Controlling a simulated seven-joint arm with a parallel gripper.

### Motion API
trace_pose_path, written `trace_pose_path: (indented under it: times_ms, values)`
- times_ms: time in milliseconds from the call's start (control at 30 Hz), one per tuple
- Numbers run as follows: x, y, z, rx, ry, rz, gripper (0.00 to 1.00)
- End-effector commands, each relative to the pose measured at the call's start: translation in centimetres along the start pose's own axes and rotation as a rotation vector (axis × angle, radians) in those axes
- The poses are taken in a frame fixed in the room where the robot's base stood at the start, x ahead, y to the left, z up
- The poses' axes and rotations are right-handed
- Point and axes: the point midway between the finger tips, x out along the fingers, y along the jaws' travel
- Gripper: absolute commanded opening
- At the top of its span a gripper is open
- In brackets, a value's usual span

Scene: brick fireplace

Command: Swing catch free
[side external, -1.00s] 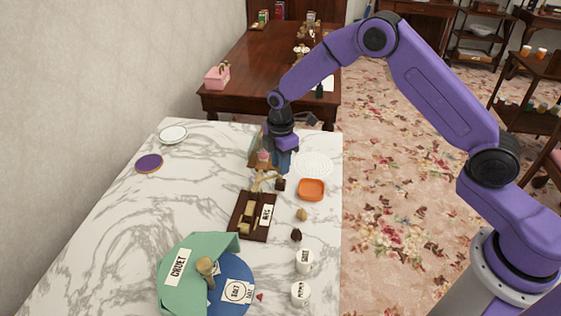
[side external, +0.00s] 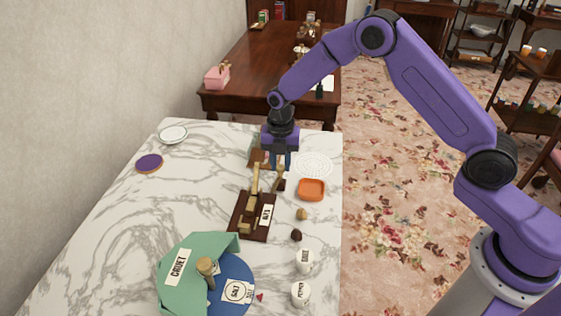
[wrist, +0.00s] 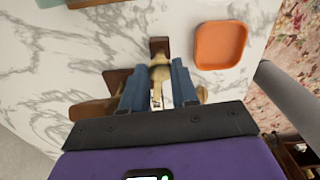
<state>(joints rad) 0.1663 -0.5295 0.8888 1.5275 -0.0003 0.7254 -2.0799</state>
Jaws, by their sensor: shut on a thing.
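A dark brown board (side external: 240,231) with light wooden blocks and a white label lies on the marble table. A light wooden bar (side external: 255,180) rises from its far end; I cannot tell whether this is the catch. My gripper (side external: 281,167) points down beyond the board, its blue fingers shut on a tan wooden piece (side external: 280,177). In the wrist view the tan piece (wrist: 160,73) shows between the fingertips (wrist: 157,77). A small dark block (wrist: 160,46) is just past it. The fingers partly hide the brown wooden parts (wrist: 117,79) beside them.
Small round items and white jars (side external: 304,261) line the right edge. A green cloth (side external: 187,272) is in front. The table's left side is mostly clear.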

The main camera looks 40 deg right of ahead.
Motion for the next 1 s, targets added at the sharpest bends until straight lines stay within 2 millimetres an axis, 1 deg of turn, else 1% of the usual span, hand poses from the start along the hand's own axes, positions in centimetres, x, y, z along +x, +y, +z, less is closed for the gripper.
trace_pose_path:
  times_ms: [200, 400, 933, 967, 1000]
  values:
    - [-0.06, 0.01, 0.01, -0.116, 0.000, 0.001, 0.00]
    - [-0.06, 0.01, 0.01, -0.172, 0.000, 0.001, 0.00]
    - [-0.07, 0.02, 0.01, -0.194, -0.001, 0.000, 0.00]
    - [-0.06, 0.02, 0.01, -0.194, -0.001, 0.000, 0.38]
    - [-0.06, 0.02, 0.01, -0.194, -0.001, 0.000, 0.51]
